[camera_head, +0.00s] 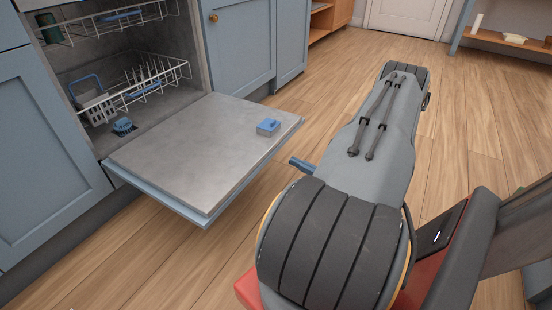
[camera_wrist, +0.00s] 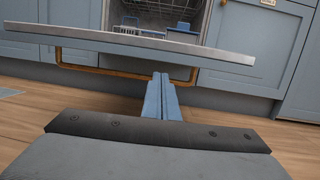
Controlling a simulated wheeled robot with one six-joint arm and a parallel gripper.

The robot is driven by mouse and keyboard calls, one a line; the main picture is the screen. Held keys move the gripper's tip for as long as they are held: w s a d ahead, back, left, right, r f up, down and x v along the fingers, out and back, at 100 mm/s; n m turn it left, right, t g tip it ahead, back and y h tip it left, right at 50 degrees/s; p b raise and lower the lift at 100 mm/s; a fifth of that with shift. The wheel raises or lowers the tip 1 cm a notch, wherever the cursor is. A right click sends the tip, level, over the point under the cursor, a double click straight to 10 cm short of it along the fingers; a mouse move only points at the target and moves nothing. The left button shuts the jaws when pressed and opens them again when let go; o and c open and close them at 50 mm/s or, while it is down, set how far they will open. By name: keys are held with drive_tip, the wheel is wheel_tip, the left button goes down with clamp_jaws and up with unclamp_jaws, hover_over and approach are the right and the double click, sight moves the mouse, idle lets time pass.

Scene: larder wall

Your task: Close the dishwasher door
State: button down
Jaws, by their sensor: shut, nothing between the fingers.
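The dishwasher door (camera_head: 190,147) is folded down, lying open and about level, with its grey inner face up. In the wrist view the door (camera_wrist: 140,42) shows nearly edge-on, with a brass-coloured bar handle (camera_wrist: 75,67) on its underside. The dishwasher (camera_head: 139,58) stands open behind it with wire racks inside. My gripper (camera_wrist: 161,80) is shut and empty, its blue fingers pointing toward the door, just below the door's edge in the picture. In the head view the fingertips (camera_head: 296,161) show beside the door's right edge. I cannot tell whether they touch it.
A small blue block (camera_head: 268,126) sits on the door's inner face. Blue cabinets (camera_head: 240,42) flank the dishwasher. The wooden floor (camera_head: 480,120) is clear to the right. A low shelf (camera_head: 500,39) stands at the far right.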

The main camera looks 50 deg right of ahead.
drive_tip(key=w+r+h+b, duration=0.1)
drive_tip(key=w+b, duration=0.3)
drive_tip(key=w, duration=0.4)
drive_tip(key=shift+w+a+m+t, duration=0.15)
drive_tip(key=shift+w+m+t, duration=0.15)
drive_tip(key=shift+w+m, duration=0.1)
drive_tip(key=shift+r, duration=0.15)
